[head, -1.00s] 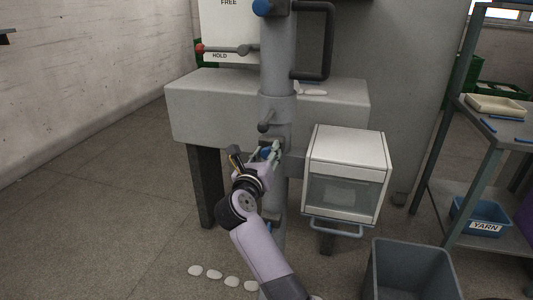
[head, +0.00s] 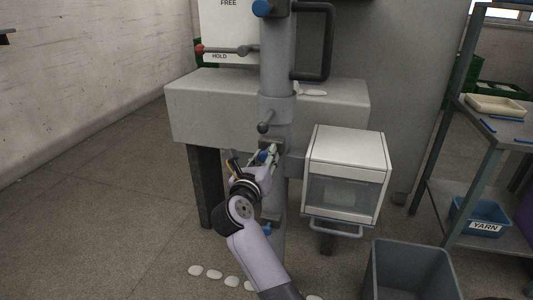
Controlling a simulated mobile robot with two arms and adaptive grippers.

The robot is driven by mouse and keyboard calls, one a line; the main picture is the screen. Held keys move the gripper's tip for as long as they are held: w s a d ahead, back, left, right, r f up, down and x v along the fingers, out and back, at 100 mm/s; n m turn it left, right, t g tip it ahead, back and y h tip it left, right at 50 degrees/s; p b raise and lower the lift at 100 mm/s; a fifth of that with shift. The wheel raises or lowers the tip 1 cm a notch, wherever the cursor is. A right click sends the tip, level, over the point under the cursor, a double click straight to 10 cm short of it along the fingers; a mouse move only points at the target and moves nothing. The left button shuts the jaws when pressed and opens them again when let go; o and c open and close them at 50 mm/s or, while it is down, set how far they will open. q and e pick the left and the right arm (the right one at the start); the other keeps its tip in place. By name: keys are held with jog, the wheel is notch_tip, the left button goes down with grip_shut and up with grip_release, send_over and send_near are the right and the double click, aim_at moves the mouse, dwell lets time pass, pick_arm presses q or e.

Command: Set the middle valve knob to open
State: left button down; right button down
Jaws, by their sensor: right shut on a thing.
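A grey vertical column (head: 277,108) stands at the centre of the head view. A blue knob (head: 262,8) shows at its top and another blue knob (head: 266,229) low on it. The middle valve knob (head: 262,156) is a small blue patch between them, mostly hidden by my right gripper. My right gripper (head: 268,156) reaches up from the bottom and is shut on this knob, its fingers against the column. The knob's exact angle is hidden. My left gripper is not in view.
A small grey lever (head: 263,127) sticks out just above my right gripper. A white box with a window (head: 345,170) stands close on the right. A red-tipped lever (head: 222,50) is at the upper left. A grey bin (head: 410,270) stands at the lower right.

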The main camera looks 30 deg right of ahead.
aim_at(259, 129)
jog(key=v, duration=0.2)
jog(key=shift+s+a, duration=0.2)
jog(key=shift+a, duration=0.15)
jog(key=shift+f, duration=0.1)
jog(key=c, duration=1.7)
grip_release()
jog(key=shift+o, duration=1.2)
jog(key=shift+s+a, duration=0.1)
jog(key=shift+a, duration=0.05)
jog(key=shift+o, duration=0.9)
notch_tip(259, 129, up, 10)
jog(key=shift+r, duration=0.1)
